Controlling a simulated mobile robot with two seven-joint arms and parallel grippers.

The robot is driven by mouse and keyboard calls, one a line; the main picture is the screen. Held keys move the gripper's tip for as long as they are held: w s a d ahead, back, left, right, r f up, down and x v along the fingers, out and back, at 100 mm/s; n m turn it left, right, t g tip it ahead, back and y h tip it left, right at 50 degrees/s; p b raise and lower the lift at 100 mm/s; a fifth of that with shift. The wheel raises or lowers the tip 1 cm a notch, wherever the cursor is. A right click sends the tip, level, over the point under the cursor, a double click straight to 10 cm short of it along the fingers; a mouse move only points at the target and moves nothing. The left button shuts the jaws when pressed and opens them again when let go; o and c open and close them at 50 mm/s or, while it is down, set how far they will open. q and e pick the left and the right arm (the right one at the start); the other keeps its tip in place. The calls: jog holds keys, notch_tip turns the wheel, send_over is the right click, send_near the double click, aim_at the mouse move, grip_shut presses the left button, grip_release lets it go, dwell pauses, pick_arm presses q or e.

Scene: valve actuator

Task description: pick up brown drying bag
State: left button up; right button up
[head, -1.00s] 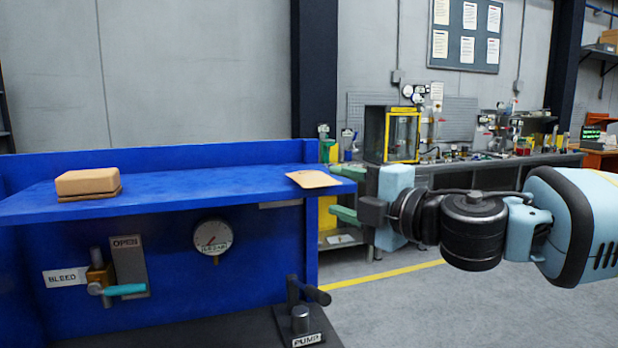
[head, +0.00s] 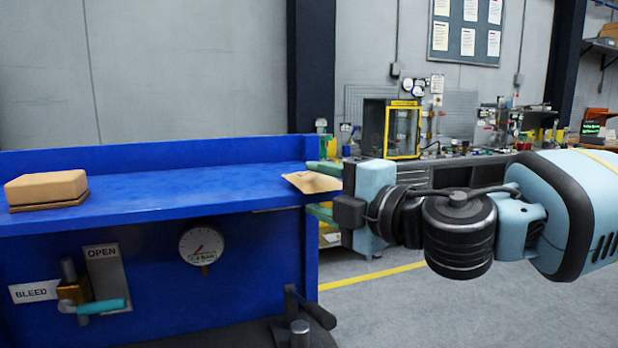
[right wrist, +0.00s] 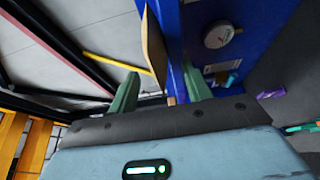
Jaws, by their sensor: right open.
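The flat brown bag (head: 312,182) lies at the right end of the blue shelf (head: 190,187), with part of it sticking out past the edge. In the right wrist view the bag (right wrist: 154,48) shows edge-on. My right gripper (head: 316,190) is open at the shelf's right end. One green finger is above the bag and the other is below the shelf level. In the right wrist view the bag and the shelf edge lie between the fingers of the gripper (right wrist: 160,85). I cannot tell whether either finger touches. My left gripper is not in view.
A tan block (head: 46,189) sits on a thin brown base at the shelf's left. Below are a bleed valve (head: 80,298) with a teal handle, a gauge (head: 201,246) and a pump lever (head: 310,308). A cluttered workbench (head: 450,170) stands behind my right arm.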

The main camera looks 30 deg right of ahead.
jog(key=shift+w+f, duration=0.1)
jog(key=shift+w, duration=0.2)
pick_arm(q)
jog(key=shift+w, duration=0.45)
pick_arm(e)
jog(key=shift+s+a, duration=0.1)
jog(key=shift+s, duration=0.1)
jog(key=shift+c, duration=0.9)
grip_shut()
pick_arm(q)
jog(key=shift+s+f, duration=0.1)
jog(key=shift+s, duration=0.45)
